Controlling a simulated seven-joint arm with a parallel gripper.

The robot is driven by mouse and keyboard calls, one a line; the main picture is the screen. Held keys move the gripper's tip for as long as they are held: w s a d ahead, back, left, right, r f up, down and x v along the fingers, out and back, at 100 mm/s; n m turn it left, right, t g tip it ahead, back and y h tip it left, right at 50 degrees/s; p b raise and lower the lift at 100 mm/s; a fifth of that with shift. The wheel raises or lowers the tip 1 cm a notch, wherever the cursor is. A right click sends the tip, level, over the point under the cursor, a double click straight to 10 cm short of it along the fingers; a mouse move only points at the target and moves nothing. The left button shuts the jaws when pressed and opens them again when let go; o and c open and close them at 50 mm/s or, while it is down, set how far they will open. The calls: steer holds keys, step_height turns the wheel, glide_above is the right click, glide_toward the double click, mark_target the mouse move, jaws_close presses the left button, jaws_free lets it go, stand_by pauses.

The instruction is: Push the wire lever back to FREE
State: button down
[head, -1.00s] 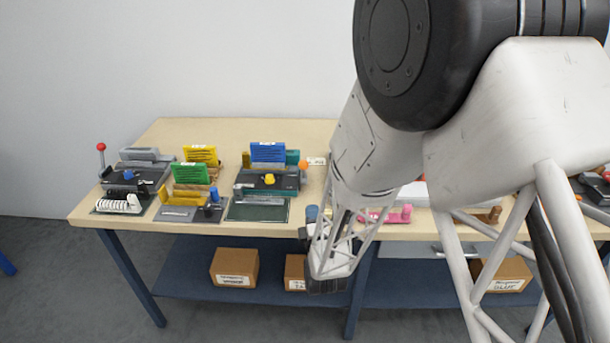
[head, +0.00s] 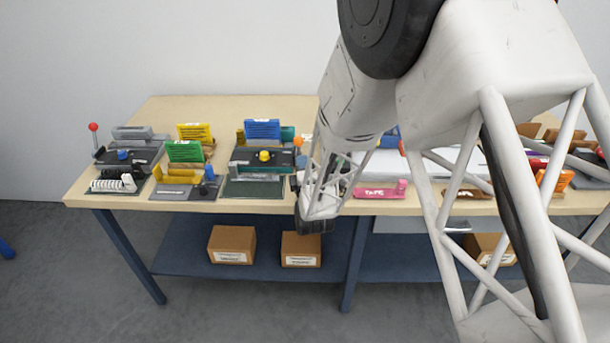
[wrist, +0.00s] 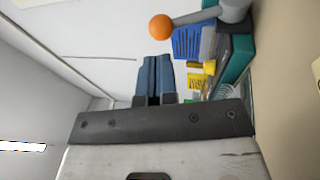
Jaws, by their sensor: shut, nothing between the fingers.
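A lever with an orange ball knob (head: 298,142) stands at the right end of the black and teal machine (head: 248,167). No lettering marks it readably as the wire lever, and no FREE mark is readable. In the wrist view the orange ball (wrist: 160,27) sits on a thick grey arm (wrist: 200,15). My gripper (head: 295,182) is at the table's front edge, below the orange ball in the picture. Its blue fingers (wrist: 153,75) are pressed together, empty, and appear apart from the ball. My arm hides part of the table.
Left is another machine with a red-ball lever (head: 93,127) and a white coil (head: 112,184). A pink block (head: 380,191) lies to the right of my gripper. Boxes (head: 231,244) sit on the lower shelf.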

mark_target(300, 139)
steer(key=shift+x, duration=2.45)
steer(key=shift+r, duration=0.15)
steer(key=shift+w+r+m+g+h, duration=0.15)
steer(key=shift+w+r+g, duration=0.35)
steer(key=shift+w+g, duration=0.2)
steer(key=shift+w+r+m+g+h, duration=0.15)
steer(key=shift+w+r+g, duration=0.4)
steer(key=shift+g, duration=0.25)
steer(key=shift+w+r+g, duration=0.3)
steer(key=shift+w+g, duration=0.5)
steer(key=shift+w, duration=0.15)
steer(key=shift+w+r+m+g+h, duration=0.15)
steer(key=shift+w+m+g+h, duration=0.1)
steer(key=shift+w+g, duration=0.75)
steer(key=shift+w+r+m+g+h, duration=0.15)
steer(key=shift+w+m+g, duration=0.1)
steer(key=shift+w+g, duration=0.7)
steer(key=shift+w+f, duration=0.1)
steer(key=shift+w, duration=0.7)
steer(key=w+r+v, duration=0.1)
steer(key=v, duration=1.3)
steer(key=shift+r, duration=0.25)
